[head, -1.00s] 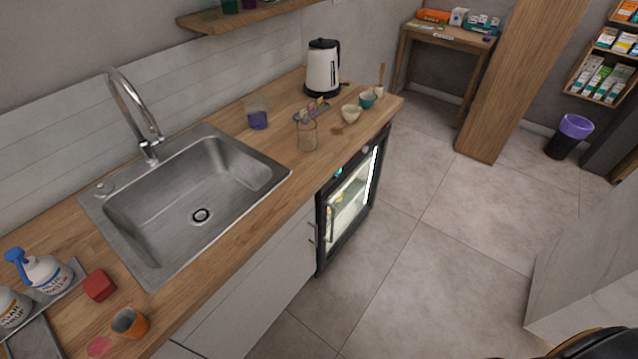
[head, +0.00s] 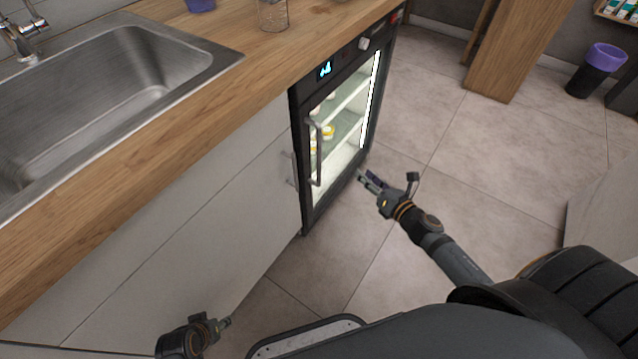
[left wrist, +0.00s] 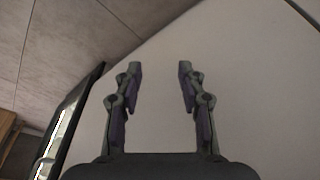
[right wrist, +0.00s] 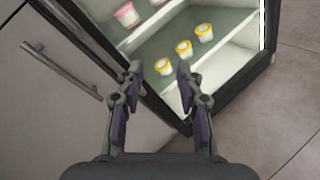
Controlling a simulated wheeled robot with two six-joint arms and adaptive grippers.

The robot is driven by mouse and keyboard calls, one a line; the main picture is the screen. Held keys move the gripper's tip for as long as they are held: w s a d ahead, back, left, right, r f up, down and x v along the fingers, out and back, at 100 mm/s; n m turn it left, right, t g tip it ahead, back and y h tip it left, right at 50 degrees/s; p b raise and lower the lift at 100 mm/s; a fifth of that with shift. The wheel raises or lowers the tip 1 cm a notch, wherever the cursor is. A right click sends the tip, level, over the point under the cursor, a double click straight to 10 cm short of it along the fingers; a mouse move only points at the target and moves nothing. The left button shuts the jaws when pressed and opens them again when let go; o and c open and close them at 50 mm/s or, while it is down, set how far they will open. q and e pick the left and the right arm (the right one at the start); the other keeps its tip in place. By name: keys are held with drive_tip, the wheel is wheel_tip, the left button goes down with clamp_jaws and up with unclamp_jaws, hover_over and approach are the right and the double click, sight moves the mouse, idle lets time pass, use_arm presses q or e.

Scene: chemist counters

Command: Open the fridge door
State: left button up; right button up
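The fridge (head: 343,120) is a small black-framed, glass-fronted unit under the wooden counter, lit inside, with its door closed. Its upright metal handle (head: 318,153) is on the left side of the door. Yellow-rimmed tubs (right wrist: 184,48) show on a shelf inside. My right gripper (head: 362,176) is in front of the fridge, low and right of the handle, touching nothing that I can see. In the right wrist view its fingers (right wrist: 158,75) are apart and empty. My left gripper (head: 226,321) is low before the white cabinet; its fingers (left wrist: 158,68) are apart and empty.
A white cabinet (head: 190,215) with its own metal handle (right wrist: 62,70) adjoins the fridge on the left. The wooden counter (head: 130,135) with a steel sink runs above. The tiled floor (head: 460,150) before the fridge is clear. A bin (head: 597,72) stands far right.

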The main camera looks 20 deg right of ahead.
drive_tip(key=a+r+n+y+b, duration=0.4)
drive_tip(key=a+n, duration=0.3)
drive_tip(key=n, duration=0.2)
use_arm(q)
drive_tip(key=shift+g, duration=0.7)
drive_tip(key=p+v, duration=0.1)
drive_tip(key=v, duration=0.1)
drive_tip(key=w+p+v, duration=0.1)
drive_tip(key=p+v, duration=0.1)
drive_tip(key=v, duration=0.1)
drive_tip(key=shift+d+r, duration=0.15)
drive_tip(key=shift+d, duration=0.05)
use_arm(e)
drive_tip(key=x, duration=0.9)
drive_tip(key=shift+w+a+r, duration=0.25)
drive_tip(key=shift+w+a, duration=0.05)
drive_tip(key=shift+a, duration=0.05)
clamp_jaws()
